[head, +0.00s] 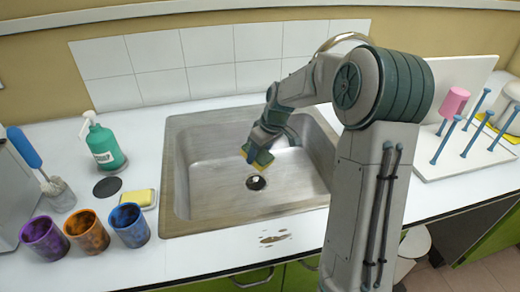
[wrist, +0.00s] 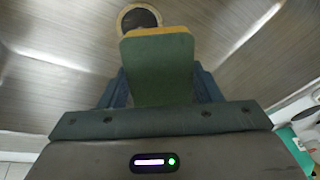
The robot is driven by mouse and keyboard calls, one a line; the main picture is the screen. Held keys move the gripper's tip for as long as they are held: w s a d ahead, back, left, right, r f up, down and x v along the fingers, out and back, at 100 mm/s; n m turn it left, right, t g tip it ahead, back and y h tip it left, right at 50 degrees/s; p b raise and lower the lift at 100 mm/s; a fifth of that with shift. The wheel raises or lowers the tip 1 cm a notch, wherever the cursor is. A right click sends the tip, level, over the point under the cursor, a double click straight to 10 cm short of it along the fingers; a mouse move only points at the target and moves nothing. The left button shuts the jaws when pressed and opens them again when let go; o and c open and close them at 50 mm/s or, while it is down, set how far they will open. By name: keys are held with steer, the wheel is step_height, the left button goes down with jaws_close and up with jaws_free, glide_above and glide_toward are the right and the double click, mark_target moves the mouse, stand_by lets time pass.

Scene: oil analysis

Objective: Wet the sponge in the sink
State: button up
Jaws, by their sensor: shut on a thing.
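The sponge, green with a yellow layer, is in my gripper (head: 254,158) and shows large in the wrist view (wrist: 158,68). My gripper (wrist: 158,90) is shut on it, with a blue finger on each side. It holds the sponge inside the metal sink (head: 190,190), above the basin floor near the dark drain (head: 256,183). The drain also shows beyond the sponge in the wrist view (wrist: 139,18). The faucet (head: 340,42) arches up behind my arm, which hides most of it. I cannot see any running water.
Left of the sink stand a green soap bottle (head: 104,146), a yellow block on a dish (head: 139,198) and purple (head: 44,238), orange (head: 86,231) and blue (head: 129,225) cups. A drying rack with blue pegs (head: 465,160) and a pink cup (head: 454,101) stands right.

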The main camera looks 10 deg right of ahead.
steer(key=shift+f+b, duration=3.6)
steer(key=shift+f, duration=2.15)
steer(key=shift+r, duration=0.1)
step_height(320, 180, up, 19)
steer(key=p, duration=1.3)
glide_above(259, 153)
steer(key=shift+w+d, duration=0.1)
steer(key=shift+r+p, duration=1.55)
steer(key=shift+r, duration=0.3)
